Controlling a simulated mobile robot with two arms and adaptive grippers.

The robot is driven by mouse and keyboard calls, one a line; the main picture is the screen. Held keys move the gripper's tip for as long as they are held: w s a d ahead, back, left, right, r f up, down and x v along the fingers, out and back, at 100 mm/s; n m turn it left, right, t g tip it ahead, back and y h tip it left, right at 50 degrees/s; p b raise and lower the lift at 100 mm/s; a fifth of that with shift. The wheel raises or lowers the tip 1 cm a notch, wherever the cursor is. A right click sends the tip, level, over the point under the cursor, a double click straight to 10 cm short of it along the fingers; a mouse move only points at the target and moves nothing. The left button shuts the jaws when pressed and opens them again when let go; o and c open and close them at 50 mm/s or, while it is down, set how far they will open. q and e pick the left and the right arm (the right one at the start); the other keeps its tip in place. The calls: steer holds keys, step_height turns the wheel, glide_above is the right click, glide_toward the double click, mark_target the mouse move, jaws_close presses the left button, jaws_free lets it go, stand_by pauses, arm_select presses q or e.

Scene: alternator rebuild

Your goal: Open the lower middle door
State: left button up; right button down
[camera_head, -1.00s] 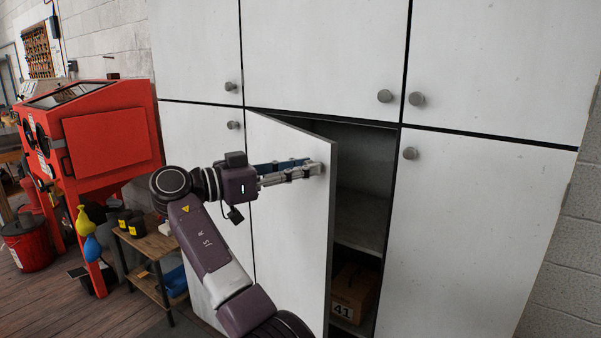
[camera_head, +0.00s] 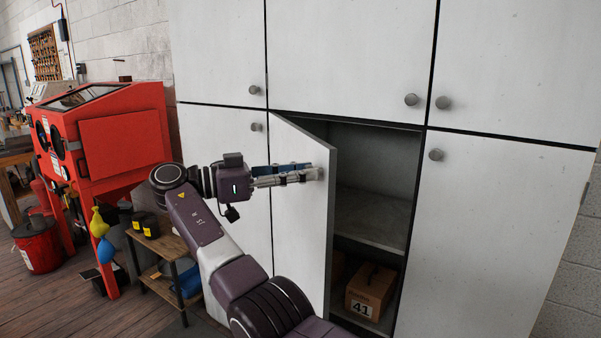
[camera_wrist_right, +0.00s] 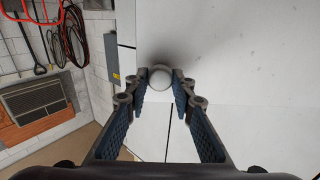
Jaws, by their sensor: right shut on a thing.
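The lower middle door (camera_head: 306,215) is a white cabinet door, hinged on its left and standing partly open. Its free right edge is swung out from the cabinet. My right gripper (camera_head: 312,174) is at the upper right of this door, shut on its round knob. In the right wrist view the knob (camera_wrist_right: 160,85) sits between the tips of the two blue-padded fingers (camera_wrist_right: 160,88). In the head view the fingers mostly hide the knob. My left gripper is not in view.
Inside the opening are a grey shelf (camera_head: 370,220) and a cardboard box (camera_head: 369,290) marked 41 below it. The lower right door (camera_head: 490,240) and upper doors are shut. At left stand a red blasting cabinet (camera_head: 120,145) and a small wooden bench (camera_head: 160,243).

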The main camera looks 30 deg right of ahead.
steer(key=c, duration=1.7)
jaws_free()
steer(key=shift+o, duration=0.2)
step_height(320, 180, up, 10)
steer(key=shift+c, duration=0.5)
